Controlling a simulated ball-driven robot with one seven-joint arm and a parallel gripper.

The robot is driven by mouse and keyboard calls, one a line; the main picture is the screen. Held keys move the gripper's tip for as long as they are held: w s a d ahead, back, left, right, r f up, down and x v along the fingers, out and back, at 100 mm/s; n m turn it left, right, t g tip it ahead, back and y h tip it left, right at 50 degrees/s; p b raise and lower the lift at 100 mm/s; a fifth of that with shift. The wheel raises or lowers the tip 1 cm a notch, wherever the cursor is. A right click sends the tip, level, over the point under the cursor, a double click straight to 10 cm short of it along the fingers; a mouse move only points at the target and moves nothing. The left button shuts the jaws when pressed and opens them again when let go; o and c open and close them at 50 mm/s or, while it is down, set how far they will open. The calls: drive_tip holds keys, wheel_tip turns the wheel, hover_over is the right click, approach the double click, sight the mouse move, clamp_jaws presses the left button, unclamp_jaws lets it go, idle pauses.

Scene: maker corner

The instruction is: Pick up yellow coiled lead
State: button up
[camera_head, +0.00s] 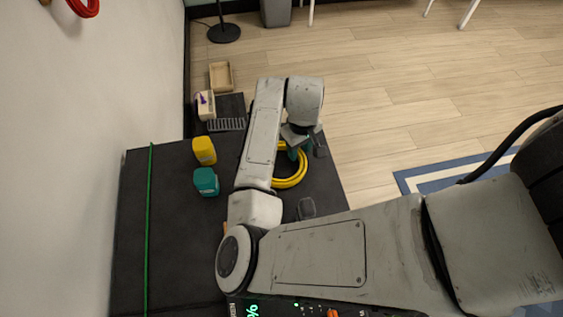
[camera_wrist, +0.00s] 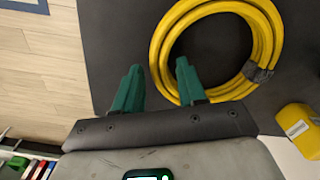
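The yellow coiled lead (camera_head: 297,180) lies as a ring on the dark table, partly hidden behind my arm in the head view. In the wrist view the yellow coiled lead (camera_wrist: 267,40) fills the upper right, with a dark grey wrap on its right side. My gripper (camera_wrist: 159,65) is open with two green fingers apart. The left finger is outside the ring. The right finger overlaps the coil's lower left part, and a stretch of the coil shows between the fingers. I cannot tell the height gap. In the head view my gripper (camera_head: 299,153) is at the coil's far side.
A yellow container (camera_head: 204,151) and a teal container (camera_head: 206,182) stand left of my arm on the table (camera_head: 175,240). A dark grey object (camera_head: 306,208) lies near the coil. A wooden box (camera_head: 221,76) is at the far end. A green line (camera_head: 149,220) runs along the left.

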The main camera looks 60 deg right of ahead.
clamp_jaws()
idle(0.3)
wheel_tip(320, 180, up, 10)
idle(0.5)
